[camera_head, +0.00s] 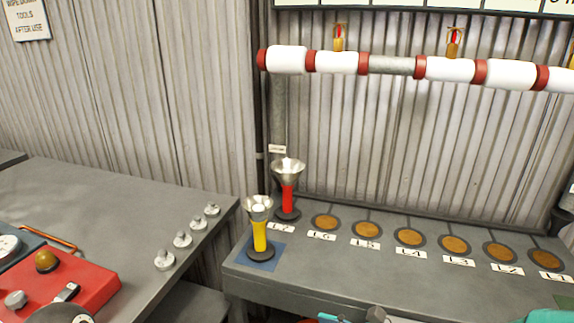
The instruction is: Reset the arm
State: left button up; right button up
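Neither of my grippers can be made out in the head view. Small teal, red and grey parts show at the bottom edge, cut off by the frame, and I cannot tell what they belong to. A yellow-stemmed piece with a silver cup top (260,230) stands upright on a blue square (262,262) at the left end of the right bench. A red-stemmed piece with a silver funnel top (288,190) stands upright just behind it, by the label 17. Round brown discs (325,221) run in a row to the right, with numbered labels in front.
A left bench (120,205) carries several small metal knobs (183,239) and a red box (55,290) with a yellow-brown knob. A gap separates it from the right bench (350,275). A white pipe with red bands (448,70) crosses the corrugated wall above.

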jog(key=s+d+f+n+g+h+p, duration=0.2)
jog(key=s+f+n+h, duration=0.3)
jog(key=s+f+n, duration=0.4)
jog(key=s+d+f+n+g+h+p, duration=0.2)
jog(key=s+f+n+g+h+p, duration=0.2)
jog(key=s+f+n, duration=0.5)
notch_tip(320, 180, down, 4)
jog(key=n, duration=0.3)
jog(key=shift+s+d+r+h, duration=0.15)
jog(key=shift+d+h, duration=0.25)
